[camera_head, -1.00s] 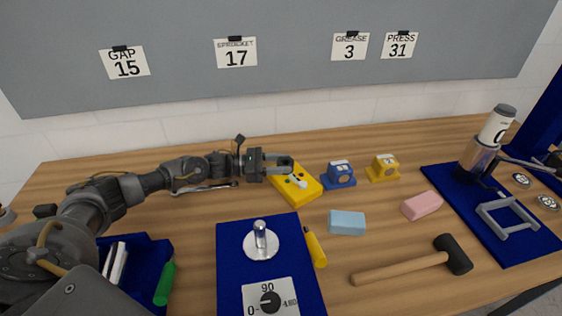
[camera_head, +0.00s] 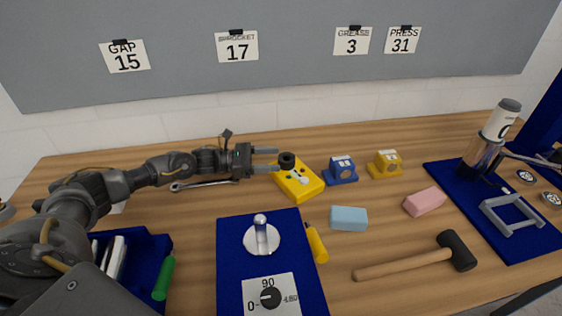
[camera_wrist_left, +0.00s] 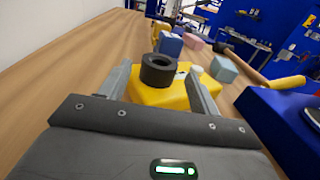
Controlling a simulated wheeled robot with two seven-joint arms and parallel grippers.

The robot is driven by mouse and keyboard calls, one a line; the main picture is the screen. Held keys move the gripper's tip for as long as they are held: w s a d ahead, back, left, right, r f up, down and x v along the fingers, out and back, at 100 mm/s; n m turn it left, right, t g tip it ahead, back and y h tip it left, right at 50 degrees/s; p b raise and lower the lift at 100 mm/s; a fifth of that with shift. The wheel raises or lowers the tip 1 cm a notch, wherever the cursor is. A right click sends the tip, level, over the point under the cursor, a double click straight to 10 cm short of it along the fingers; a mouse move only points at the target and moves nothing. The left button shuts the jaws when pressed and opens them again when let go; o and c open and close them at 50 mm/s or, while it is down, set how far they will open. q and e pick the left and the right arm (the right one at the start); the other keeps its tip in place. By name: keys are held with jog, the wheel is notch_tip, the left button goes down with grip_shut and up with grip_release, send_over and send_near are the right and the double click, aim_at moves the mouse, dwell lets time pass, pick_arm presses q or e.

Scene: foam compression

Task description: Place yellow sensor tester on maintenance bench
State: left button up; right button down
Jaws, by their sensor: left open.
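A flat yellow box (camera_head: 298,181) with white marks lies on the wooden bench (camera_head: 180,222) at the back middle. I take it for the yellow sensor tester. A black ring (camera_head: 287,160) stands on its far left part. It also shows in the left wrist view (camera_wrist_left: 158,69), ahead of and between the fingers. My left gripper (camera_head: 266,160) is open, with its fingertips at the box's left edge. In the left wrist view the fingers (camera_wrist_left: 158,88) lie to either side of the yellow box (camera_wrist_left: 160,96). My right gripper is not in view.
Small blue (camera_head: 341,171) and yellow (camera_head: 385,164) blocks stand to the right. A light-blue block (camera_head: 348,218), a pink block (camera_head: 425,201), a mallet (camera_head: 405,264) and a yellow-handled tool (camera_head: 315,243) lie in front. Blue mats (camera_head: 232,268) bear other parts. A wrench (camera_head: 203,184) lies left.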

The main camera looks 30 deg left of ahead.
pick_arm(q)
jog(key=b+v, duration=0.2)
jog(key=v, duration=0.4)
jog(key=shift+s+a+f, duration=0.15)
jog(key=shift+a+f, duration=0.05)
jog(key=shift+a, duration=0.2)
jog(key=shift+s+a+r, duration=0.15)
jog(key=shift+s+a, duration=0.25)
jog(key=shift+a, duration=0.2)
